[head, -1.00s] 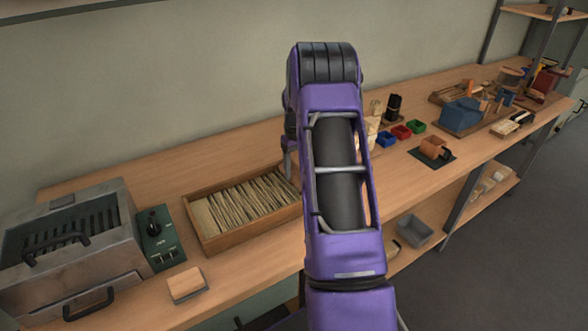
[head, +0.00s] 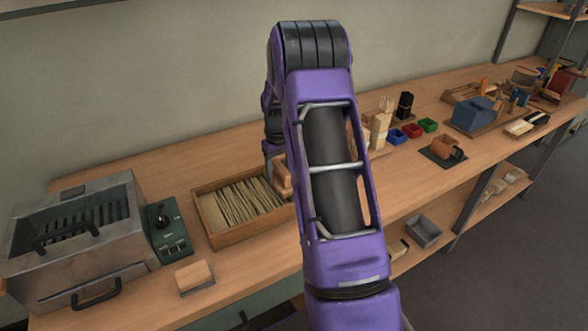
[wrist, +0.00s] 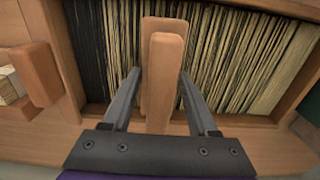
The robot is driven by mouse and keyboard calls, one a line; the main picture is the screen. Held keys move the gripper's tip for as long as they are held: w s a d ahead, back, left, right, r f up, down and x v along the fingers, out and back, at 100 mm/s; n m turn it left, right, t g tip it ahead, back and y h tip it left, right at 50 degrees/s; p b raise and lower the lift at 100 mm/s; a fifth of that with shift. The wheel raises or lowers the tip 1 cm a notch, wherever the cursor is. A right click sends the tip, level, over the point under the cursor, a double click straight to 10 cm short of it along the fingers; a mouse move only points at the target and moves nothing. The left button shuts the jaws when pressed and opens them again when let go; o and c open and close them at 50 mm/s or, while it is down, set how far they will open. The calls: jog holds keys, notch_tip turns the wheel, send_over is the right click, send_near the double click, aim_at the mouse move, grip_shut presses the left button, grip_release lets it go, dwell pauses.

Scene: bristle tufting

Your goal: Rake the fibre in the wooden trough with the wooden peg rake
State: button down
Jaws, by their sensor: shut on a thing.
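The wooden trough (head: 237,238) stands on the bench in the head view, its right end behind my arm. It holds fibre (head: 240,198) in upright strands. In the wrist view the fibre (wrist: 240,60) is dark at the left and pale at the right. My gripper (wrist: 160,78) is shut on the wooden peg rake (wrist: 162,85), a rounded wooden bar held over the fibre. Its pegs are not visible, so I cannot tell whether they touch the fibre. In the head view my arm mostly hides the gripper, above the trough's right part.
Another wooden piece (wrist: 36,74) is by the trough's left wall in the wrist view. A green control box (head: 168,230) and a metal machine (head: 75,240) stand left of the trough. A small wooden block (head: 194,275) lies in front. Small coloured bins (head: 408,131) are farther right.

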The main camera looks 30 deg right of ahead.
jog(key=a, duration=1.9)
jog(key=shift+a, duration=0.1)
jog(key=shift+a, duration=0.55)
jog(key=shift+d, duration=0.1)
jog(key=d+p, duration=0.1)
jog(key=d, duration=2.8)
jog(key=shift+d, duration=0.2)
